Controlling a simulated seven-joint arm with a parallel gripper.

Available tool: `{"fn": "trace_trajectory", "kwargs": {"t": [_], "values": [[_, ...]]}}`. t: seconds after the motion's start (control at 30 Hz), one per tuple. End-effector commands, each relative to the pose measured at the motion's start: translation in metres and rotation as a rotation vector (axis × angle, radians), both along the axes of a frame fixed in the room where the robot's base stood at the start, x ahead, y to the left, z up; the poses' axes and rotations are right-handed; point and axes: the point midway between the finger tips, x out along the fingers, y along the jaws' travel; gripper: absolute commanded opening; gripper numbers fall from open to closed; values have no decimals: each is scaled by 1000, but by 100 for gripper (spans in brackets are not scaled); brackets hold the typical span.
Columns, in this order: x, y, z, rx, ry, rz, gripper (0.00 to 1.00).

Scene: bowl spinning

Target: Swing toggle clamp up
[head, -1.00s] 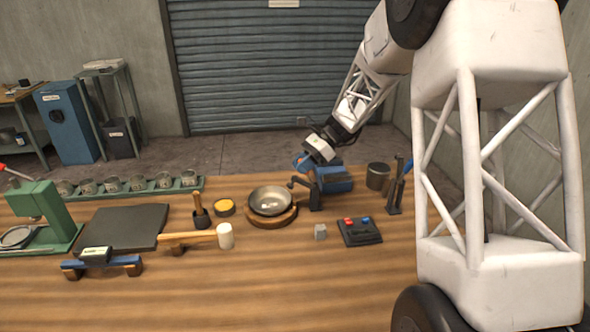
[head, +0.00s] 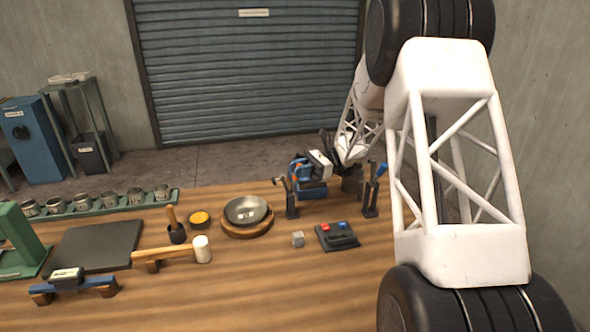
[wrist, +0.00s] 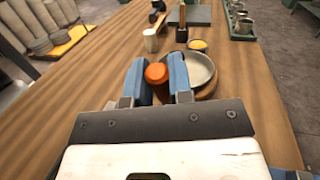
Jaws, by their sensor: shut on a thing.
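The toggle clamp (head: 292,205) is a dark upright fixture just right of the bowl, on the wooden bench. Its orange-red handle grip (wrist: 157,75) shows between my fingers in the wrist view. My gripper (wrist: 158,79) has blue fingers and is shut on that grip; it also shows in the head view (head: 297,168), just above the clamp. A short clamp arm stands up at the clamp's left, clear of the bowl. The metal bowl (head: 246,209) rests on a round wooden base (head: 246,231). My gripper partly hides the clamp's handle.
A similar dark fixture with a blue handle (head: 380,171) stands to the right. A black button box (head: 337,238) and a small grey cube (head: 298,239) lie in front. A mallet (head: 165,255) and yellow tin (head: 200,219) are left of the bowl. The front bench is clear.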

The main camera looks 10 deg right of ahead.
Motion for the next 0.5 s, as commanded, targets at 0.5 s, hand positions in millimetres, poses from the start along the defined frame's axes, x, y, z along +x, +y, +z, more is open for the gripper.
{"fn": "trace_trajectory", "kwargs": {"t": [0.5], "values": [[0,-1,-1,12,1,0,31]]}}
